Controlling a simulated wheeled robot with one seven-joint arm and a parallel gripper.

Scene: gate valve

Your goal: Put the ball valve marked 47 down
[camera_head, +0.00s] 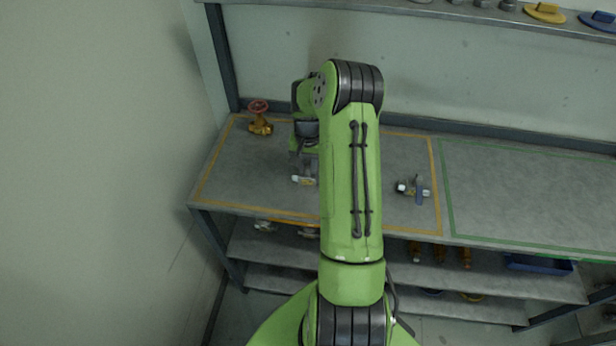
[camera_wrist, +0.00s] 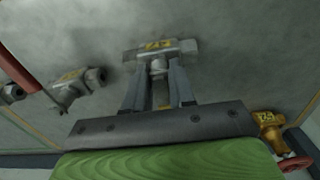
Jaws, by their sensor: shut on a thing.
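My gripper (camera_wrist: 159,68) is shut on a grey metal valve with a yellow label (camera_wrist: 158,46), gripping its middle. The label's number looks like 47 but is not sharp. In the head view the held valve (camera_head: 304,180) shows just left of my forearm, over the yellow-outlined part of the bench. It is low over the top; I cannot tell if it touches.
A brass valve with a red handwheel (camera_head: 260,118) stands at the back left of the bench (camera_head: 225,180). A blue-handled valve (camera_head: 413,188) lies right of my arm. In the wrist view another labelled grey valve (camera_wrist: 72,88) lies left. The green-outlined area (camera_head: 530,190) looks clear.

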